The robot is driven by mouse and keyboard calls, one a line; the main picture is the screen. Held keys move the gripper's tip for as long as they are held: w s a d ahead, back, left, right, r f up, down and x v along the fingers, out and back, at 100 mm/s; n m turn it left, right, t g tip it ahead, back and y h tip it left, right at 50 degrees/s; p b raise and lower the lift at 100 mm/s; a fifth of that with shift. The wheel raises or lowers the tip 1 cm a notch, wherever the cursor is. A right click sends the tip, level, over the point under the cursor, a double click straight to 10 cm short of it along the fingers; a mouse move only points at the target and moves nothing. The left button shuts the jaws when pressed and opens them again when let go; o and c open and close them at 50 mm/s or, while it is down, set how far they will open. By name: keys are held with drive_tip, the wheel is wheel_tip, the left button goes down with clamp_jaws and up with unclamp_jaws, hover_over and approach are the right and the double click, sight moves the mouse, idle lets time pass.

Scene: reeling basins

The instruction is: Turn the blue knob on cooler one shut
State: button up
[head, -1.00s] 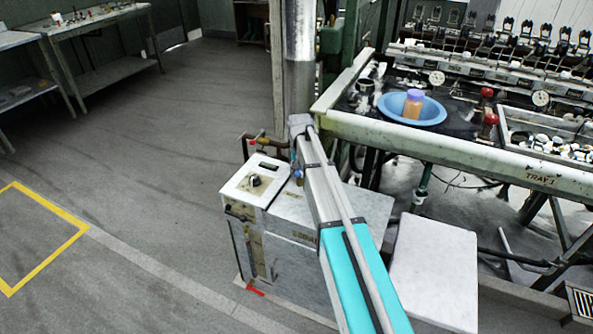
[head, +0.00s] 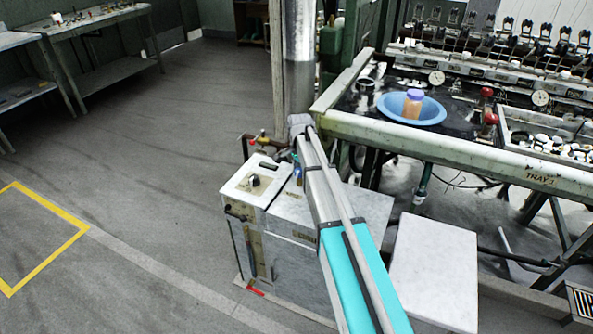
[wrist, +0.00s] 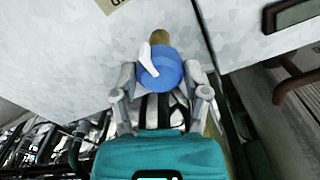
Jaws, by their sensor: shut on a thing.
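The blue knob (wrist: 161,70) is round with a white pointer and sits on a brass-coloured stem against a pale panel in the wrist view. The pointer slants up and to the left. My gripper (wrist: 160,85) has one finger on each side of the knob and is shut on it. In the head view, the white and grey cooler cabinet (head: 287,212) stands on the floor beside and beneath my arm. My arm hides part of it and most of my gripper there. Whether this is cooler one cannot be read.
A control box with a black dial (head: 254,182) forms the cooler's left part. A pale block (head: 435,270) stands at right. The reeling bench (head: 450,155) carries a blue basin (head: 433,114). A metal column (head: 299,60) rises behind.

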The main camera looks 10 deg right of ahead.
drive_tip(key=shift+a, duration=0.25)
drive_tip(key=o, duration=1)
drive_tip(key=shift+o, duration=0.7)
drive_tip(key=shift+d, duration=0.1)
drive_tip(key=shift+r, duration=0.1)
